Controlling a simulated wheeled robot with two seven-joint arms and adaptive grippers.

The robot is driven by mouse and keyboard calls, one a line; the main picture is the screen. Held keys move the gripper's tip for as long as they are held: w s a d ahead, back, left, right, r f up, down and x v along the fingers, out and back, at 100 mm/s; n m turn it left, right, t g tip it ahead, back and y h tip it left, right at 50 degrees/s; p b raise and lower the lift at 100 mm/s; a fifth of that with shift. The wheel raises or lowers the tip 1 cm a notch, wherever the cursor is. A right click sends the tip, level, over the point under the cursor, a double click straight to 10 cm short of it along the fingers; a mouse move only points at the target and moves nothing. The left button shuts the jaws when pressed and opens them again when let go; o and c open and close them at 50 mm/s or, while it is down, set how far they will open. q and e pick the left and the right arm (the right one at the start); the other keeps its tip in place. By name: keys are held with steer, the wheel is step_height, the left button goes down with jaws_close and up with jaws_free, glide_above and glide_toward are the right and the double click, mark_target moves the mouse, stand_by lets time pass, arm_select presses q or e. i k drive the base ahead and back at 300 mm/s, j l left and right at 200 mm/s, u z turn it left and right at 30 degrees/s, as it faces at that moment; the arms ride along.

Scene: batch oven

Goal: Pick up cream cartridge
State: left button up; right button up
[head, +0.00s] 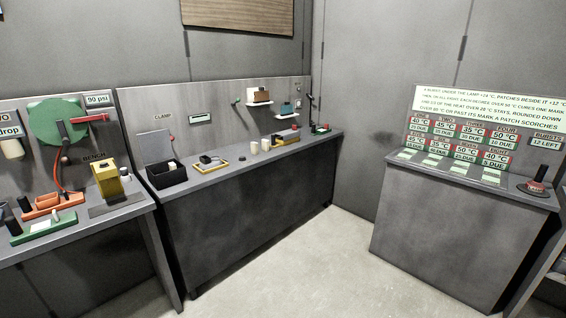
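Two small cream-coloured cylinders stand upright side by side near the middle of the long grey counter, a left one (254,147) and a right one (266,145). Either could be the cream cartridge; they are too small to tell apart by any label. Nothing is touching them from above. Neither of my grippers is in view.
The long counter (240,165) also holds a black open box (166,176), a yellow-edged tray (211,166) and a brown block (287,135). A bench with a yellow device (108,180) stands left. The floor between is clear.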

mark_target(264, 143)
steer(key=i, duration=1.05)
steer(key=i+u, duration=0.15)
steer(key=i, duration=0.3)
steer(key=i+l+u, duration=0.1)
steer(key=i, duration=0.4)
steer(key=i+l+u, duration=0.15)
steer(key=i, duration=0.3)
steer(key=i+l+u, duration=0.1)
steer(key=i+l, duration=0.25)
steer(key=i+j, duration=0.05)
steer(key=i, duration=0.05)
